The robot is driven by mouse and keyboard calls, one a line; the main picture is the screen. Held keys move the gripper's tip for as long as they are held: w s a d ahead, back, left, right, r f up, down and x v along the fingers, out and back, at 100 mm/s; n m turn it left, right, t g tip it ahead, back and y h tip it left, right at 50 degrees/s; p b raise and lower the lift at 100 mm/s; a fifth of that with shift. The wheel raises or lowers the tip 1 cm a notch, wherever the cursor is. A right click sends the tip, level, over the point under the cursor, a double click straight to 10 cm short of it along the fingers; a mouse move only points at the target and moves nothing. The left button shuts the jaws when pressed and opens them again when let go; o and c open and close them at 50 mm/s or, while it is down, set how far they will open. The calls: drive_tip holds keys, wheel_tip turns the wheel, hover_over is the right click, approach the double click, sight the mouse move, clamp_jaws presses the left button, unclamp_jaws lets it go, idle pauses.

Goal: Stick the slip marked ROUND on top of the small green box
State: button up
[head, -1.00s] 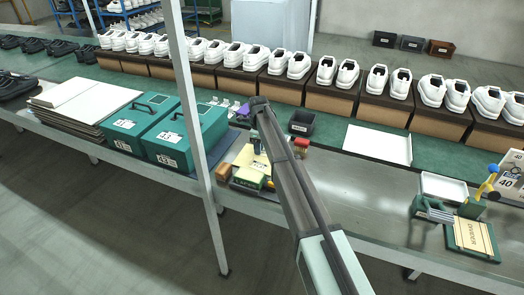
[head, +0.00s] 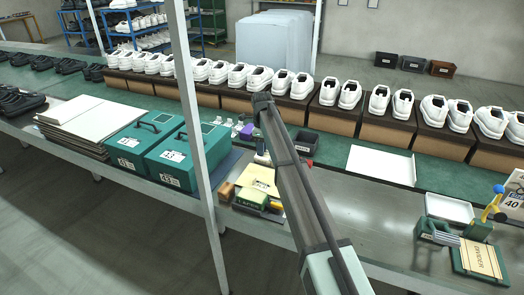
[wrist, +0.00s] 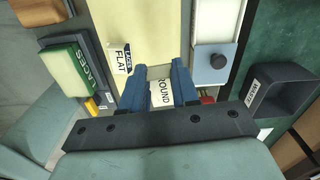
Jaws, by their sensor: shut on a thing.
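The slip marked ROUND (wrist: 162,94) is white with dark letters. It shows between the two blue fingers of my gripper (wrist: 160,76), which is shut on it. A small green box (wrist: 68,76) with a pale top and the word LACES on its side is left of the gripper in the wrist view, apart from it. In the head view a small green box (head: 250,198) stands near the bench's front edge. My arm hides most of the gripper in the head view.
A slip marked FLAT (wrist: 121,60) lies on a cream surface (wrist: 148,25) close to my gripper. A dark open bin (wrist: 282,88) is to the right. Two large green boxes (head: 165,155) stand left of the post (head: 187,100). Bare bench (head: 370,215) lies to the right.

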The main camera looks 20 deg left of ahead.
drive_tip(key=o, duration=0.4)
drive_tip(key=shift+c, duration=1.4)
drive_tip(key=s+r+m, duration=0.1)
drive_tip(key=s, duration=1.6)
drive_tip(key=shift+s+d+r, duration=0.15)
drive_tip(key=shift+s+d, duration=0.15)
drive_tip(key=shift+s, duration=0.1)
